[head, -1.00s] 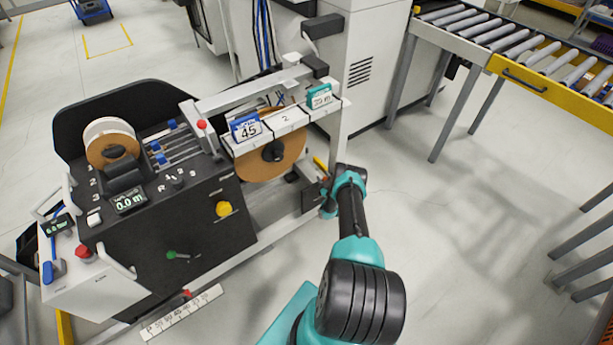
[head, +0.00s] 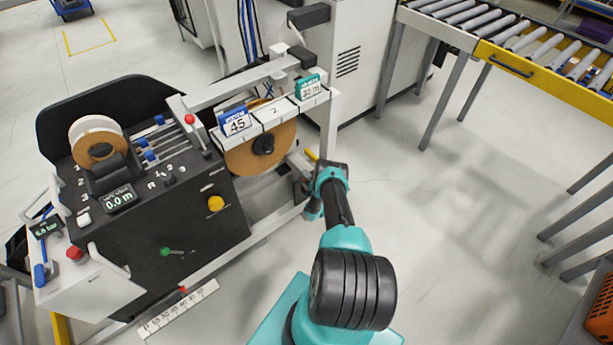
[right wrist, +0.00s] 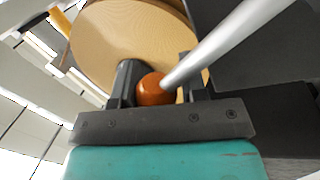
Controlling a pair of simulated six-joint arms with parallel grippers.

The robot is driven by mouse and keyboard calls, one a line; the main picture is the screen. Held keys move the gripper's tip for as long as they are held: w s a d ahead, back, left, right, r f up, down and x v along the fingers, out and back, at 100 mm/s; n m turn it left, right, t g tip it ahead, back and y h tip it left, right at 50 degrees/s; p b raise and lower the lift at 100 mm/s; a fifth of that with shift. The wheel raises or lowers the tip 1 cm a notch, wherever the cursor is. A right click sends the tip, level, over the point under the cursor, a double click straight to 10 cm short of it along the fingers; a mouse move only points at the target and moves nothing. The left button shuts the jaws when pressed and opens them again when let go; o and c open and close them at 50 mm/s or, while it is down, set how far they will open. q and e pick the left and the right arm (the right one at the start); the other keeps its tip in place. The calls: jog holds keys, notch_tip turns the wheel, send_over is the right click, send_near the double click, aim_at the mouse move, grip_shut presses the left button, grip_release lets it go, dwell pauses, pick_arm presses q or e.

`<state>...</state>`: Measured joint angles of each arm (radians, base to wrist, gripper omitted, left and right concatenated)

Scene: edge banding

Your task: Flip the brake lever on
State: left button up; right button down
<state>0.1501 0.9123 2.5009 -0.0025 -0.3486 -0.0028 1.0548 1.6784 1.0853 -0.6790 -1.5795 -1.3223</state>
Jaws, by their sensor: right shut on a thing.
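The brake lever shows in the right wrist view as a pale rod (right wrist: 225,42) with an orange ball knob (right wrist: 153,89) at its end. The knob sits between the two dark fingers of my right gripper (right wrist: 158,85), which is shut on it. In the head view my right gripper (head: 306,188) is at the right side of the banding machine, low beside the wooden-coloured reel (head: 284,148). The lever's knob is hidden there. My left gripper is not in view.
A frame with number cards (head: 235,122) stands above the reel. A roller conveyor (head: 480,40) is at the upper right. The floor between is clear.

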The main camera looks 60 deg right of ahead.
jog(key=shift+s+d, duration=0.1)
dwell(0.3)
jog(key=c, duration=0.9)
grip_release()
jog(key=shift+o, duration=1)
